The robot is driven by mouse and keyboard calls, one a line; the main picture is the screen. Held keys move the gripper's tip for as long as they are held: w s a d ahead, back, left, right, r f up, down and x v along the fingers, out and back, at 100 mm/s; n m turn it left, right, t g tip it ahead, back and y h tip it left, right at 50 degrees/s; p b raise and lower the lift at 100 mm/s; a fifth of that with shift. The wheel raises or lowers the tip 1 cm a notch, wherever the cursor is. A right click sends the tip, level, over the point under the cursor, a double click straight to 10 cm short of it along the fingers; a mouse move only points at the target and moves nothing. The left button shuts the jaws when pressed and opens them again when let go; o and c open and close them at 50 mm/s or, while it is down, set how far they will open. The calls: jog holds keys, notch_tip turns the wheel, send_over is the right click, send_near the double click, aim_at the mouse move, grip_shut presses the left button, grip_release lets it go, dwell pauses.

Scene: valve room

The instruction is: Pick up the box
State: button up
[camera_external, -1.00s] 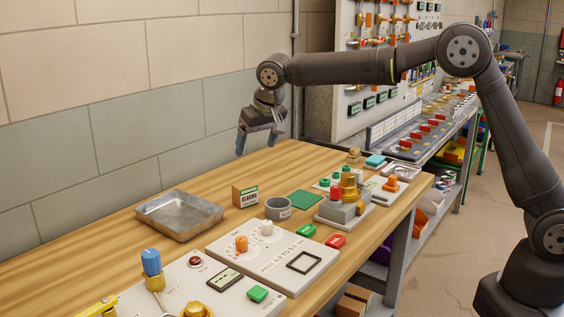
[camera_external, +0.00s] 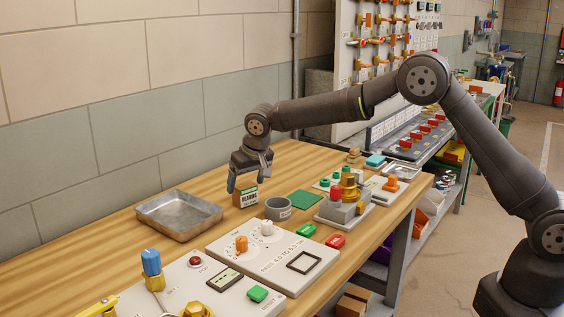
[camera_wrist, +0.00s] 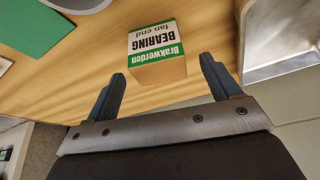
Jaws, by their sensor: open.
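The box (camera_external: 246,197) is a small brown carton with a green and white label, standing on the wooden bench. In the wrist view the box (camera_wrist: 155,50) shows its label reading "BEARING" upside down. My gripper (camera_external: 248,181) is open and just above and around the top of the box in the external view. In the wrist view my gripper (camera_wrist: 161,75) has its two blue-grey fingers apart, with the box ahead, between their lines. No contact shows; the exact gap to the box is hard to tell.
A metal tray (camera_external: 152,222) lies left of the box, and a grey cup (camera_external: 278,209) stands close on its right. A green mat (camera_external: 304,199) lies beyond the cup. Control panels (camera_external: 318,256) fill the bench front. Bare wood lies behind the box.

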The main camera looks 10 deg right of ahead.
aim_at(245, 185)
jog(key=x, duration=0.3)
jog(key=shift+w, duration=0.1)
jog(key=shift+r, duration=0.1)
jog(key=c, duration=1.1)
